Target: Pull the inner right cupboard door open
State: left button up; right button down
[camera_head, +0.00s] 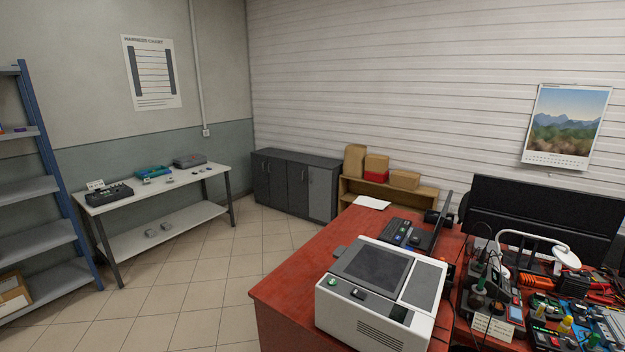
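A low dark grey cupboard (300,161) stands against the corrugated back wall, near the room corner. It has several doors side by side, with small upright handles. The inner right door (297,195) is dark and looks shut, flush with its neighbours. The outer right door (321,193) is a lighter grey and also looks shut. The handles are small at this distance. Neither of my grippers shows in the head view.
A red workbench (290,291) with a white machine (380,318) fills the right foreground. A white table (150,188) and blue-framed shelves (30,188) stand at left. Tiled floor (205,270) is clear up to the cupboard. A wooden shelf (388,189) with boxes adjoins its right.

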aim_at(297, 173)
jog(key=i+j+u, duration=0.3)
jog(key=u, duration=0.15)
jog(key=i+j+u, duration=0.6)
jog(key=i+u, duration=0.25)
jog(key=i+j+u, duration=0.15)
jog(key=i+u, duration=0.3)
jog(key=i, duration=0.25)
jog(key=i+j+z, duration=0.1)
jog(key=i+z, duration=0.3)
jog(key=i, duration=0.4)
jog(key=i+z, duration=1.55)
jog(key=z, duration=0.15)
jog(key=i+z, duration=0.6)
jog(key=i, duration=0.25)
